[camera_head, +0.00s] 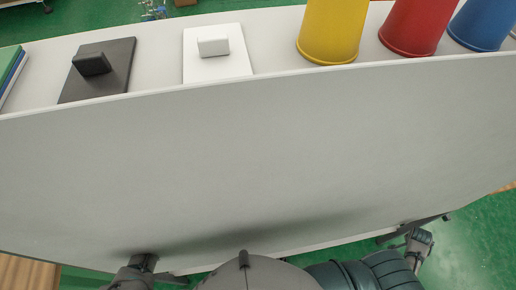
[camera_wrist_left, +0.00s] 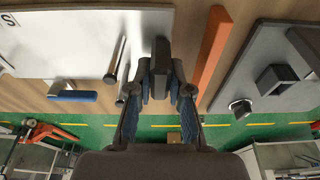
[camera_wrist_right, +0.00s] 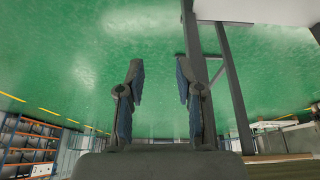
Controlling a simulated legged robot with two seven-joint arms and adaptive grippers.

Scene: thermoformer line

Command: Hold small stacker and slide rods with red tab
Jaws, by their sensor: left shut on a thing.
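In the left wrist view my left gripper (camera_wrist_left: 160,76) is shut on a dark upright block (camera_wrist_left: 160,55). Its lower part is hidden between the fingers. A white board marked "S" (camera_wrist_left: 70,38) is left of the gripper. Metal rods (camera_wrist_left: 116,62) stand by the board's right edge, and a blue tab (camera_wrist_left: 72,96) is at its lower edge. A long orange-red bar (camera_wrist_left: 209,54) is just right of the gripper, apart from it. In the right wrist view my right gripper (camera_wrist_right: 160,82) is open and empty above the green floor.
A dark plate with blocks (camera_wrist_left: 262,62) lies right of the orange-red bar. In the head view, a broad pale surface (camera_head: 250,150) is clear in front. Along its far side are a dark plate (camera_head: 115,65), a white plate (camera_head: 215,68), and yellow (camera_head: 332,30), red (camera_head: 410,28) and blue (camera_head: 482,25) containers.

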